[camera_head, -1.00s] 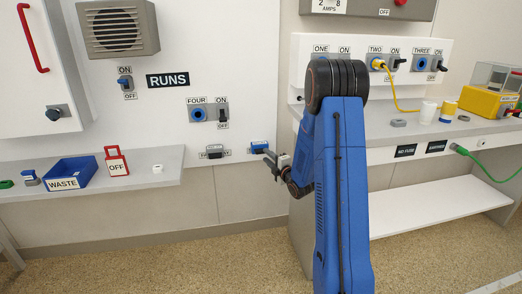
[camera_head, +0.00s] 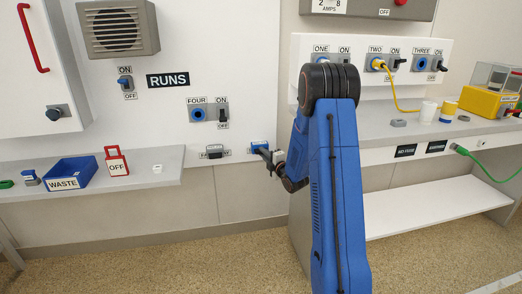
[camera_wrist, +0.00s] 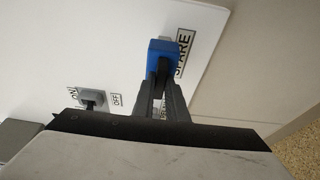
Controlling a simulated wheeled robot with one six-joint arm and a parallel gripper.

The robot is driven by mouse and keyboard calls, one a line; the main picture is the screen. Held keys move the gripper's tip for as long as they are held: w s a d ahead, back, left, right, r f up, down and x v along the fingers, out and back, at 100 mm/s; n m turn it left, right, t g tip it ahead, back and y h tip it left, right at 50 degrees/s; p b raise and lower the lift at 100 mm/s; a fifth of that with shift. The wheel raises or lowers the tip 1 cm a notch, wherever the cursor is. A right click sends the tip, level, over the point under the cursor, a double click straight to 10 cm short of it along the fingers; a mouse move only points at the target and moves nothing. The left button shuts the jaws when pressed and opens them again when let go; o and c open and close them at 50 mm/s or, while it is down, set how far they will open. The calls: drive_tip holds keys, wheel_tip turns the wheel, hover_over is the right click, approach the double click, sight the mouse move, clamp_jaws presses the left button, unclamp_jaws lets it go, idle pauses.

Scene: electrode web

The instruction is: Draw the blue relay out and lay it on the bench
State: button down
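The blue relay (camera_head: 258,145) sits on the low front of the white panel, beside a small label. In the wrist view the blue relay (camera_wrist: 163,46) is a blue block next to a label reading SPARE. My gripper (camera_head: 266,154) is up against it from the front right in the head view. In the wrist view the dark fingers of my gripper (camera_wrist: 161,72) reach the near face of the relay and partly hide it. A narrow gap shows between the fingers; whether they press on the relay is unclear. The bench (camera_head: 140,178) is the grey shelf at left.
On the bench stand a blue WASTE bin (camera_head: 72,184), a red OFF tag (camera_head: 117,162) and a small white piece (camera_head: 157,169). A dark relay-like fitting (camera_head: 214,152) is left of the blue relay. The bench's right end is mostly clear.

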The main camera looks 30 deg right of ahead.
drive_tip(key=shift+s+a, duration=0.15)
drive_tip(key=shift+s, duration=0.5)
idle(0.8)
drive_tip(key=shift+s+a, duration=0.25)
drive_tip(key=shift+s, duration=0.5)
drive_tip(key=shift+s+a, duration=0.2)
drive_tip(key=shift+s, duration=0.55)
drive_tip(key=s+a+f, duration=0.2)
drive_tip(key=a+f, duration=2)
drive_tip(key=f, duration=0.3)
drive_tip(key=shift+s+a+f, duration=0.15)
drive_tip(key=shift+s+f, duration=0.05)
drive_tip(key=shift+s, duration=0.2)
drive_tip(key=shift+a, duration=0.15)
